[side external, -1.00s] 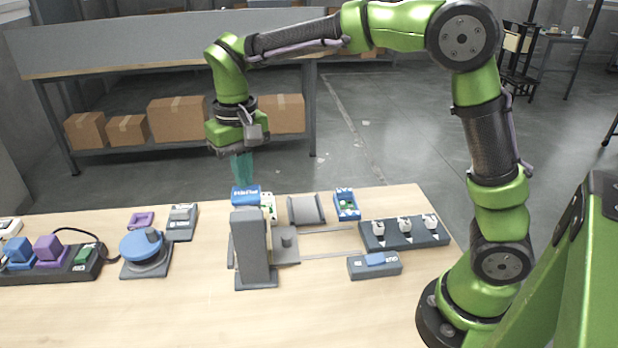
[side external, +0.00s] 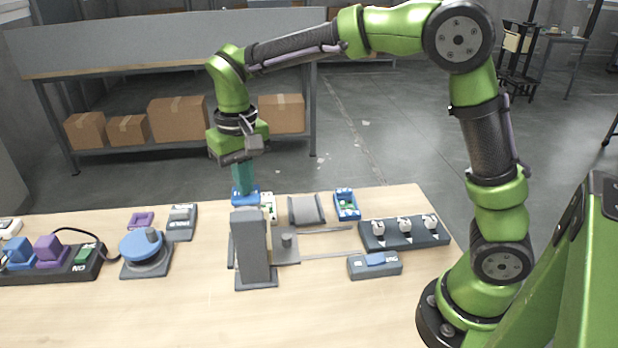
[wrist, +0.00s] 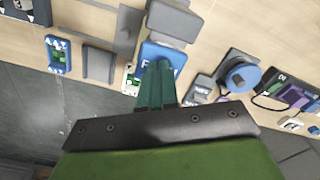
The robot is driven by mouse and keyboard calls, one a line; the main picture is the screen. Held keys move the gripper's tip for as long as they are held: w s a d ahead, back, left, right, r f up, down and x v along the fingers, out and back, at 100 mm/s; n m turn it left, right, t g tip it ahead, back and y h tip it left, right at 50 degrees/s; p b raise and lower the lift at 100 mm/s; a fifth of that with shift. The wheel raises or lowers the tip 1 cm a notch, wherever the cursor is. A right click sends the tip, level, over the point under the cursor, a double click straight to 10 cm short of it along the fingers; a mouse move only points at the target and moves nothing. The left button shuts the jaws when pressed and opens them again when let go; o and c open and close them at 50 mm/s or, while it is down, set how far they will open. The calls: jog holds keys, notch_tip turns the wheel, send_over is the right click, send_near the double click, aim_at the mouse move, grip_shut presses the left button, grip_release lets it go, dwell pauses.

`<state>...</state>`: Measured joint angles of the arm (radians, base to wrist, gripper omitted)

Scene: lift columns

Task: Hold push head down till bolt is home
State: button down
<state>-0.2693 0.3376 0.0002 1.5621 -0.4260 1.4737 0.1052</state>
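In the wrist view the blue push head (wrist: 160,57) lies right under my fingertips. My gripper (side external: 243,186) has teal fingers pointing down, and their tips meet the top of the push head. In the wrist view the two fingers of my gripper (wrist: 157,95) look close together with nothing visible between them. The bolt cannot be made out with certainty. The column hides the lower part of the push head's mount.
A grey plate with a peg (side external: 287,243) and two rails stands right of the column. A blue tray (side external: 346,204), a dark block with several white knobs (side external: 405,232) and a grey switch box (side external: 375,264) are further right. A blue round knob (side external: 141,243) is left.

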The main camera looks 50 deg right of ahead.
jog(key=shift+f, duration=1.35)
dwell(4.8)
jog(key=shift+r, duration=4.05)
